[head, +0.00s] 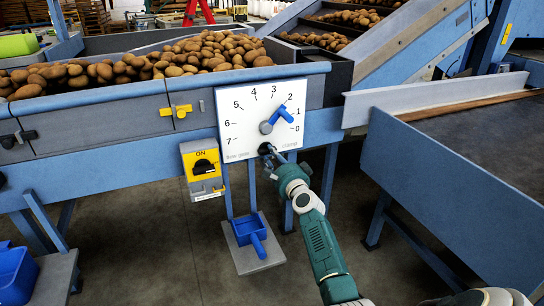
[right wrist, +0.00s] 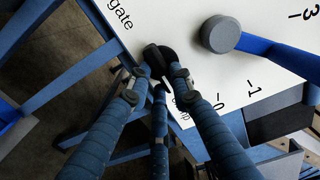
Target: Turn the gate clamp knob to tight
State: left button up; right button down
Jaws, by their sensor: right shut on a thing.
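The gate clamp knob (head: 264,148) is a small black knob at the lower edge of the white dial plate (head: 239,104). In the right wrist view the knob (right wrist: 154,55) has a dark bar across it. My right gripper (head: 273,155) reaches it from below and is shut on it. In the right wrist view its fingertips (right wrist: 160,82) close around the bar and partly hide it, along with some plate lettering. The blue gate pointer (head: 278,116) on the dial points between 1 and 2. My left gripper is not in view.
A yellow and grey switch box (head: 203,168) marked ON hangs left of the dial. A blue scoop (head: 250,228) rests on a grey stand below. Potatoes (head: 190,55) fill the hopper behind. A blue-sided conveyor (head: 440,190) stands at the right.

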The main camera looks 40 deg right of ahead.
jog(key=c, duration=1.5)
grip_release()
jog(key=v, duration=1.2)
jog(key=shift+f, duration=0.1)
